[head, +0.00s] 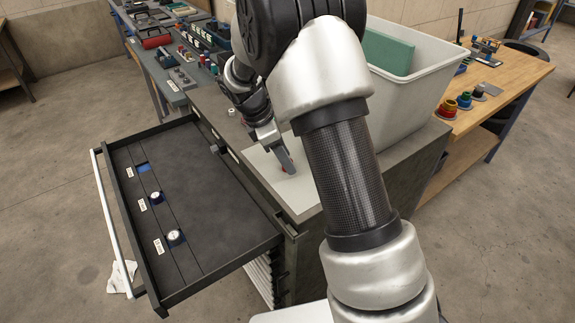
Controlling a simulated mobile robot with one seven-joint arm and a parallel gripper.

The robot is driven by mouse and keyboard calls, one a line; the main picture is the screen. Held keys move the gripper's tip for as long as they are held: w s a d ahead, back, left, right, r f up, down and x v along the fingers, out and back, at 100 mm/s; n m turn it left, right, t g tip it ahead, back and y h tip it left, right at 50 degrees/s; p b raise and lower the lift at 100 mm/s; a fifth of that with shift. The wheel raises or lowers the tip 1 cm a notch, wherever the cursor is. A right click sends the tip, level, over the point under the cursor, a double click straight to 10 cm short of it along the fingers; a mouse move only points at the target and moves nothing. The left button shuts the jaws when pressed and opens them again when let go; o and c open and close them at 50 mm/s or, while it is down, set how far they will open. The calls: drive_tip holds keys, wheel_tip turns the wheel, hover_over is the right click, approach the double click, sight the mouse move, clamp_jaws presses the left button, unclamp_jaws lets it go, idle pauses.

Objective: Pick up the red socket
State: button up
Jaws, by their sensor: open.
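The red socket (284,170) is a small red piece on the light mat (305,204) on top of the grey cabinet. Most of it is hidden behind my gripper's fingers. My gripper (287,168) is open and points down at the socket, with its fingertips close to it. I cannot tell whether the fingers touch it or stand on both sides of it.
An open drawer (215,215) with a few round pieces juts out left of the cabinet. A white bin (415,92) holding a green block (387,53) stands behind my arm. A wooden bench (500,82) is at right, a cluttered bench (160,62) at back left.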

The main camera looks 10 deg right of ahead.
drive_tip(key=c, duration=1.1)
